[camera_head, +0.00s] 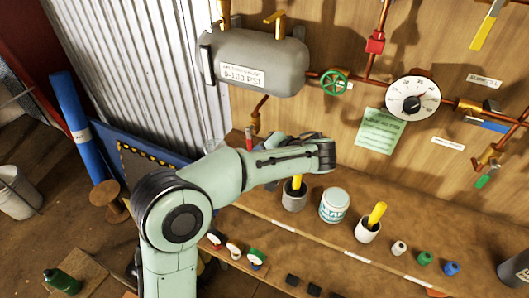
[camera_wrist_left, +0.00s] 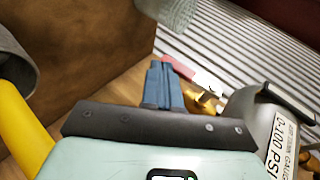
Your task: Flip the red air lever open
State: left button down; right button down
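The red air lever (camera_head: 249,138) hangs below the left end of the grey tank, on a brass valve (camera_head: 256,122) beside the corrugated sheet. The lever shows pinkish-red in the left wrist view (camera_wrist_left: 180,67), with the brass valve (camera_wrist_left: 204,101) close to it. In the left wrist view my left gripper's blue fingers (camera_wrist_left: 162,85) are together, with tips close to the lever. I cannot tell whether they touch it. My right gripper is not in view.
The grey tank (camera_head: 262,62) and a green handwheel (camera_head: 334,82) are on the wooden wall. Below stand a dark pot (camera_head: 294,200), a white can (camera_head: 334,205) and a cup (camera_head: 368,231), with yellow handles upright in the pot and cup. Small fittings lie on the bench.

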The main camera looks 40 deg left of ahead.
pick_arm(q)
jog(key=shift+a+f, duration=0.15)
dwell(0.3)
jog(key=v, duration=1.3)
dwell(0.5)
